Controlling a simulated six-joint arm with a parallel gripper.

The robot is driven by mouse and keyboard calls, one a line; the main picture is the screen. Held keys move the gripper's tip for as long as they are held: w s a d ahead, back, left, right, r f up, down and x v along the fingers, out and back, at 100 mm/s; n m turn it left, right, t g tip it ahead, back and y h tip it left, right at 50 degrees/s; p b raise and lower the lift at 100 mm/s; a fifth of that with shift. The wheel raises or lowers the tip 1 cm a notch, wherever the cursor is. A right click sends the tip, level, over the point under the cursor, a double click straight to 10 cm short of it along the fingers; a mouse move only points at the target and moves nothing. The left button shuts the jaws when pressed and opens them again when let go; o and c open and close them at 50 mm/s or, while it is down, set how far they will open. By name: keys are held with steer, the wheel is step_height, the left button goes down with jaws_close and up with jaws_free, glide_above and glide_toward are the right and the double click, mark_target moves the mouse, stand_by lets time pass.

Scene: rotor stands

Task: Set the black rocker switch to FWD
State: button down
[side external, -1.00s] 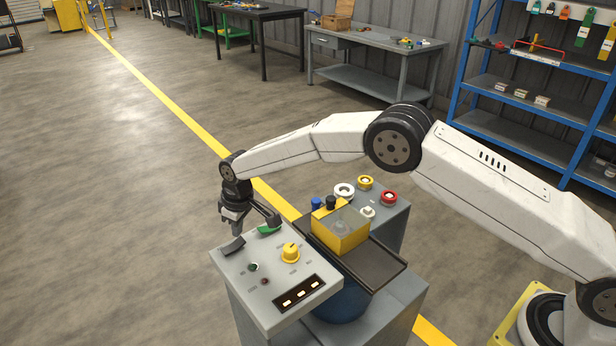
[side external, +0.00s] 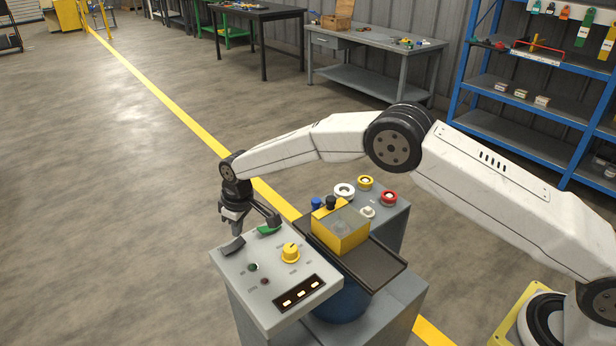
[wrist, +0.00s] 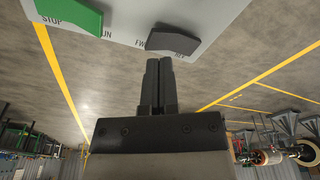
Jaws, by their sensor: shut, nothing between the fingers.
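The black rocker switch (side external: 232,246) sits at the far left corner of the grey sloped panel (side external: 225,262). In the wrist view the rocker (wrist: 182,38) shows at the panel edge, with a partly hidden label starting "FW" by its left end and another by its right end. I cannot tell surely which end is pressed in. My gripper (side external: 237,231) is above the panel's far edge, close to the rocker. In the wrist view my gripper's fingers (wrist: 158,62) are together and empty, their tips just at the rocker's left part; contact is unclear.
A green rocker (side external: 268,229), marked STOP and RUN in the wrist view, is close to the right. A yellow knob (side external: 291,253), two small lamps and a lit black strip (side external: 301,294) share the panel. A yellow box (side external: 341,230) stands on a dark tray behind.

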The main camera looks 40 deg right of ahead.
mark_target(240, 242)
steer(key=shift+f, duration=1.35)
stand_by(1.6)
steer(key=shift+r, duration=3.55)
steer(key=shift+d, duration=0.1)
steer(key=shift+s+d+r, duration=0.2)
steer(key=shift+d+r, duration=0.15)
steer(key=shift+d, duration=0.1)
steer(key=s+d+r+m, duration=0.2)
steer(key=s+d+r, duration=0.1)
steer(key=s+d, duration=0.6)
steer(key=s+d+r+m, duration=0.3)
steer(key=s+d, duration=0.5)
steer(key=s, duration=0.3)
steer(key=s+d+m+t, duration=0.1)
steer(key=s+d, duration=0.2)
steer(key=s, duration=0.8)
steer(key=shift+d+f+h, duration=0.15)
steer(key=shift+f+h, duration=0.25)
